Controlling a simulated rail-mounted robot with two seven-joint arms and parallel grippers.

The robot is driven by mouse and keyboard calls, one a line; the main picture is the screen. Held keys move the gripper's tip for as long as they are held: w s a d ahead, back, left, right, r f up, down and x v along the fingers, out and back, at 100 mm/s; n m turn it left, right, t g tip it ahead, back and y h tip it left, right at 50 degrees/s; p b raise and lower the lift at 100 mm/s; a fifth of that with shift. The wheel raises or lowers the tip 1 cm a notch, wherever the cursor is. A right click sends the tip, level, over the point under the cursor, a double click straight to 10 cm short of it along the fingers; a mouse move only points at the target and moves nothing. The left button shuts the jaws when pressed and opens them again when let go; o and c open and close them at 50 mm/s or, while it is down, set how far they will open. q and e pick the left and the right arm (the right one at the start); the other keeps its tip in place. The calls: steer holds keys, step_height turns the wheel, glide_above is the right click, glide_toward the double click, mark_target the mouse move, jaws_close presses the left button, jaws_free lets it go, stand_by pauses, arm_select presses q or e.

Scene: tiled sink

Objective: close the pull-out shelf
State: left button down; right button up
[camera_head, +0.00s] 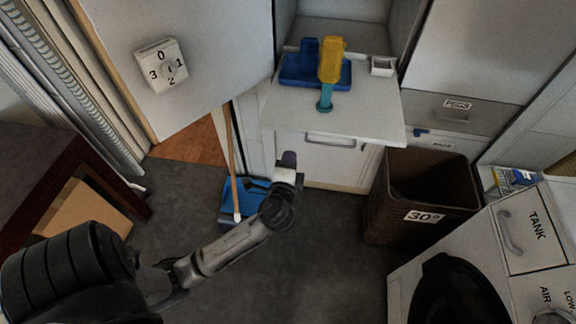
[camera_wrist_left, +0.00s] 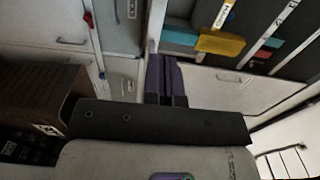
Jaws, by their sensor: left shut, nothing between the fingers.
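The pull-out shelf (camera_head: 372,112) is a pale board standing out from the cabinet in the head view. On it are a blue tray (camera_head: 301,72) and a yellow bottle with a teal end (camera_head: 331,58). My left gripper (camera_head: 289,158) is below and in front of the shelf's front edge, toward its left side, shut and empty. Whether it touches anything there I cannot tell. In the left wrist view its dark purple fingers (camera_wrist_left: 164,78) are together, with the yellow item (camera_wrist_left: 222,45) beyond them. My right gripper is not in view.
A handled white front (camera_head: 331,140) is under the shelf. A brown basket (camera_head: 420,190) stands to its right. A blue dustpan (camera_head: 245,195) and broom handle (camera_head: 231,150) are at the left. An open door panel (camera_head: 205,40) with a dial stands at upper left.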

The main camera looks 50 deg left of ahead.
mark_target(296, 130)
arm_select(q)
steer(key=x, duration=0.8)
steer(key=shift+w+a+p, duration=0.1)
steer(key=shift+w+p, duration=0.05)
steer(key=shift+p, duration=0.15)
steer(key=shift+a, duration=0.1)
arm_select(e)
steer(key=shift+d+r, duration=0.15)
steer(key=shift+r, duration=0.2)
arm_select(q)
steer(key=shift+w+f, duration=0.1)
